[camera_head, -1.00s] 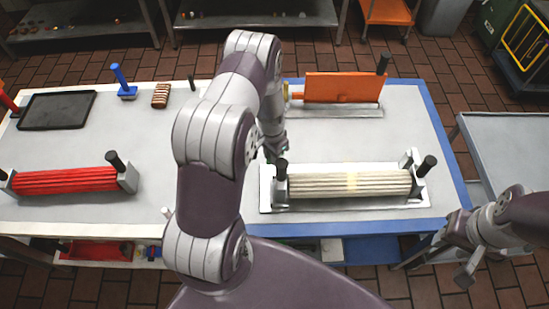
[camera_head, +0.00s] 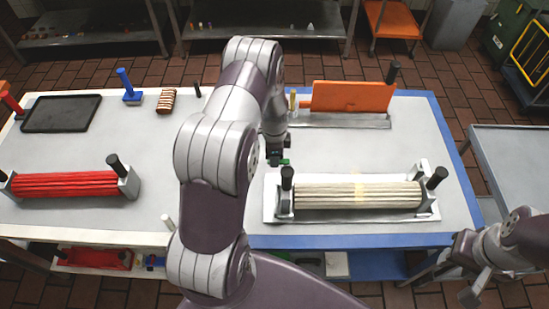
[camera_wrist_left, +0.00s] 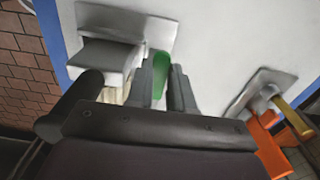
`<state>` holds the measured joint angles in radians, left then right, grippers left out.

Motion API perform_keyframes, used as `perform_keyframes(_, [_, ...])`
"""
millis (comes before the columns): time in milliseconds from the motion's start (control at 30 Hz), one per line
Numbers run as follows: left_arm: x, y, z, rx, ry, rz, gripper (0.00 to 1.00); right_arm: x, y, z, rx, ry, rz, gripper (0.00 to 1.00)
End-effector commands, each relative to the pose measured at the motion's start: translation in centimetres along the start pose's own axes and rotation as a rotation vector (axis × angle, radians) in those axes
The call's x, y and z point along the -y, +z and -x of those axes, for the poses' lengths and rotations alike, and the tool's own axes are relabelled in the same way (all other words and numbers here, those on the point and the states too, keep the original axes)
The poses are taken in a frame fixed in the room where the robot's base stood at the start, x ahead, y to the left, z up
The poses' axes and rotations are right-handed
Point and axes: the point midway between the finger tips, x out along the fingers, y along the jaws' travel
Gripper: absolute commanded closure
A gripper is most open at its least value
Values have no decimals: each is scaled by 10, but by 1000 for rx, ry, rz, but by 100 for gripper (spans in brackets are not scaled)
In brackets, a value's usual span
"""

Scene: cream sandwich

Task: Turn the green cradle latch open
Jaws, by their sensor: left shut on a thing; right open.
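The green latch (camera_head: 280,162) shows as a small green piece just behind the left end of the white-and-grey cradle (camera_head: 270,208). The cradle carries a bundle of cream rods (camera_head: 355,195). My left gripper (camera_head: 276,152) reaches down at the latch, its fingers partly hidden by my arm in the head view. In the left wrist view the green latch (camera_wrist_left: 161,66) sits between the fingers of my left gripper (camera_wrist_left: 163,88), which is shut on it. The latch's pivot is hidden. My right gripper (camera_head: 472,292) is open and empty, off the bench's front right corner.
Black-handled posts (camera_head: 437,178) rise at the cradle's ends. An orange board (camera_head: 352,97) on a metal base stands behind, with a yellow-handled pin (camera_head: 292,100). A red rod bundle (camera_head: 65,184) and dark tray (camera_head: 60,113) lie on the left. The bench centre-left is clear.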

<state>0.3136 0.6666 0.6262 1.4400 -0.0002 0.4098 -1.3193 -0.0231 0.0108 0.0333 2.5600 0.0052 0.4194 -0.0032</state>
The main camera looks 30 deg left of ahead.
Motion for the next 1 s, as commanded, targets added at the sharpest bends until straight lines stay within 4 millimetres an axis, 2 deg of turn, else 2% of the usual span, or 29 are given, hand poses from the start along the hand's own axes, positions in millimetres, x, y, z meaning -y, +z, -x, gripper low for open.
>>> perform_keyframes(567, [5, -1, 3, -2, -10, -32, 100, 0, 0, -1, 0, 0, 0, 57])
perform_keyframes(600, [5, -1, 3, -2, -10, -32, 72, 0, 0, -1, 0, 0, 0, 57])
perform_keyframes(667, [5, -1, 3, -2, -9, -32, 53, 0, 0, -1, 0, 0, 0, 57])
perform_keyframes(1000, [3, 0, 4, -1, -4, -30, 53, 0, 0, -3, 0, 0, 0, 57])
